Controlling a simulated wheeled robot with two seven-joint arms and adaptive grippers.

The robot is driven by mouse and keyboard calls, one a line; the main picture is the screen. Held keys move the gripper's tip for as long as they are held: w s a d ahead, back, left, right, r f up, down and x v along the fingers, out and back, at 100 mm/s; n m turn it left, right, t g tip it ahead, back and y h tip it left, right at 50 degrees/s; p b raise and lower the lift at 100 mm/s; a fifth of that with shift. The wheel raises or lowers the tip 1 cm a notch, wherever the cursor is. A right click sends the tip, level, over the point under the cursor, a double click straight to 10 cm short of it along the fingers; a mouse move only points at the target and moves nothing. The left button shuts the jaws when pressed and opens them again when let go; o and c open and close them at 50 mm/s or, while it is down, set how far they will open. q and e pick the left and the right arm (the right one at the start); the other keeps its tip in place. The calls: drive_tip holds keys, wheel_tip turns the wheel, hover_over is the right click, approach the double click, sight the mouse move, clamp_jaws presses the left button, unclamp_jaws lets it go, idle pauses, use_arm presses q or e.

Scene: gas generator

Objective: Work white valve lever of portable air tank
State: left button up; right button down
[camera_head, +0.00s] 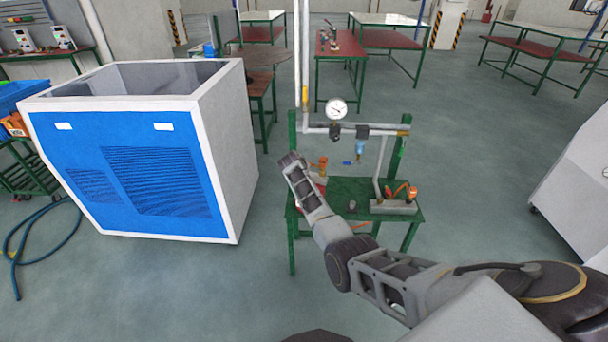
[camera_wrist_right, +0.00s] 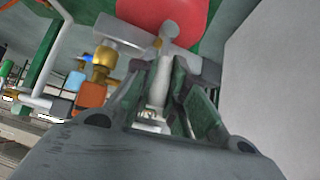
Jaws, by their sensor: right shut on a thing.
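The portable air tank shows as a red rounded body (camera_wrist_right: 165,14) at the top of the right wrist view. In the head view it is largely hidden behind my right arm. The white valve lever (camera_wrist_right: 159,84) stands between the green-padded fingers of my right gripper (camera_wrist_right: 168,92), which are shut on it. In the head view my right gripper (camera_head: 291,161) is at the left side of the green stand. The lever cannot be made out there. My left gripper is not in view.
The green stand (camera_head: 345,188) carries pipes, a gauge (camera_head: 336,109) and an orange-handled valve (camera_head: 405,191). A brass fitting (camera_wrist_right: 104,58) is close left of my right gripper. A blue and white cabinet (camera_head: 150,170) stands to the left. Floor is clear in front.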

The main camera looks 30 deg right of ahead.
drive_tip(key=shift+f, duration=0.2)
drive_tip(key=c, duration=1.4)
unclamp_jaws()
drive_tip(key=shift+r, duration=0.1)
drive_tip(key=shift+a+r, duration=0.1)
drive_tip(key=shift+r, duration=0.1)
drive_tip(key=shift+v, duration=5.8)
drive_tip(key=shift+s+f, duration=0.1)
drive_tip(key=shift+s, duration=0.05)
